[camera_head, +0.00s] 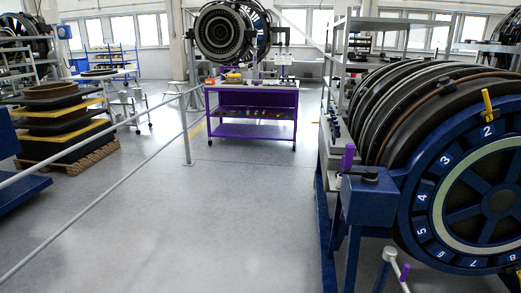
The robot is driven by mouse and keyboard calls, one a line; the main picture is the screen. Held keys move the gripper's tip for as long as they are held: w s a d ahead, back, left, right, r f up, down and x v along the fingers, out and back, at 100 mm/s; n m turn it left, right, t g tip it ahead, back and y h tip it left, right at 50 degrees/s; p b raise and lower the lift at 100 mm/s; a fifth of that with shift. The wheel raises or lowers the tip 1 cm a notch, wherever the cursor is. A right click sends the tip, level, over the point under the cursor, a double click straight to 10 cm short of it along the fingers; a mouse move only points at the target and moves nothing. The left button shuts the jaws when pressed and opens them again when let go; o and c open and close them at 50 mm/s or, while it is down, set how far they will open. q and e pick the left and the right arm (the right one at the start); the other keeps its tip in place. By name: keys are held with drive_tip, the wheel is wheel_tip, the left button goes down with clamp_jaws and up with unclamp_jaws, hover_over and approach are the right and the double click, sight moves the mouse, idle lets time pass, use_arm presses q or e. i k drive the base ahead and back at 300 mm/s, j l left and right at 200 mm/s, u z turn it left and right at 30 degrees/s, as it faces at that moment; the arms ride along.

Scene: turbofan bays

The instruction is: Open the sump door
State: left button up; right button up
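No sump door can be made out in this view. A large dark turbofan (400,105) lies on its side at the right, with a blue numbered ring (428,195) and a spoked hub at its near end. A yellow handle (487,103) stands at the top of the ring. An upright purple piece (348,157) is beside the blue stand (372,203), and another purple piece (405,271) is at the lower right. Neither of my grippers is in view.
A purple workbench (252,114) stands at the back centre, with another engine (225,33) behind it. A grey railing (100,216) crosses the left side. Stacked dark and yellow slabs sit on a wooden pallet (72,170). The grey floor in the middle is clear.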

sight(336, 145)
drive_tip(key=i+z, duration=0.1)
drive_tip(key=i, duration=0.6)
drive_tip(key=i+j+z, duration=0.1)
drive_tip(key=i, duration=0.65)
drive_tip(key=i+j+z, duration=0.1)
drive_tip(key=i, duration=0.6)
drive_tip(key=j, duration=0.1)
